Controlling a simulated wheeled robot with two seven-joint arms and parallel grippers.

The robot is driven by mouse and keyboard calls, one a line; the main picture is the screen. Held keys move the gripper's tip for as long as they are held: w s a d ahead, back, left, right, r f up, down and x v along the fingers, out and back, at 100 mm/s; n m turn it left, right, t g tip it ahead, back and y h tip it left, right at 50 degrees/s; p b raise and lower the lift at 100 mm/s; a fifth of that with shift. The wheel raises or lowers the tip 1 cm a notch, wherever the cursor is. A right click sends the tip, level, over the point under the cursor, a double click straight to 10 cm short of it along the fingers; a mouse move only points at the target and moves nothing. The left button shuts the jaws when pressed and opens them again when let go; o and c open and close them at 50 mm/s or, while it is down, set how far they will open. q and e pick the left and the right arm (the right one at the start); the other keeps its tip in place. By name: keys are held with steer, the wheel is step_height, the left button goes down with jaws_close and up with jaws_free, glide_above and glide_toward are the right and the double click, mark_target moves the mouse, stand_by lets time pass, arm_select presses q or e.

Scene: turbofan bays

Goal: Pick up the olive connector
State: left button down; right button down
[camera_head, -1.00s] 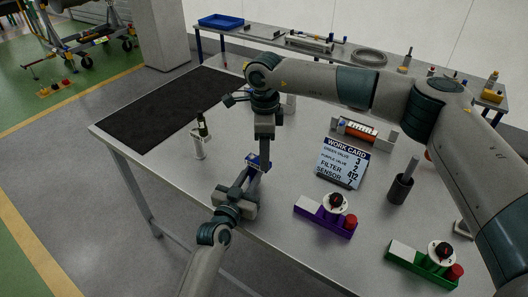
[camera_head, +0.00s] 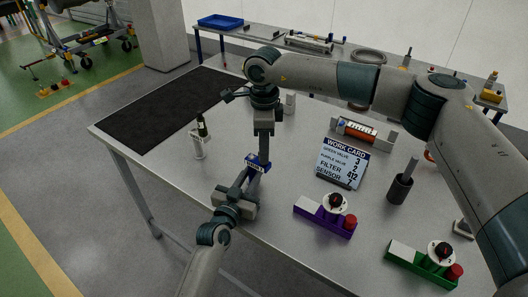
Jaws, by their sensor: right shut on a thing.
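A dark olive-green upright piece (camera_head: 203,126), which looks like the olive connector, stands at the left of the table beside a pale cylinder (camera_head: 198,149). My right gripper (camera_head: 263,148) points down, right of the olive piece and apart from it. It is shut on a small blue labelled block (camera_head: 258,163). My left gripper (camera_head: 245,184) reaches up from the bottom, close below that block. Whether its fingers touch the block or how far they are open is too small to tell.
A work card (camera_head: 342,163) stands mid-table. A purple valve base (camera_head: 322,216), a green valve base (camera_head: 420,264), a dark cup (camera_head: 399,190) and an orange part in a cradle (camera_head: 358,130) lie to the right. A black mat (camera_head: 165,108) covers the clear far left.

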step_height(320, 180, up, 9)
steer(key=shift+f, duration=0.1)
stand_by(0.3)
arm_select(q)
steer(key=c, duration=1.5)
jaws_free()
steer(key=shift+o, duration=0.2)
steer(key=v, duration=1.2)
steer(key=shift+s, duration=0.1)
arm_select(e)
steer(key=shift+f, duration=0.1)
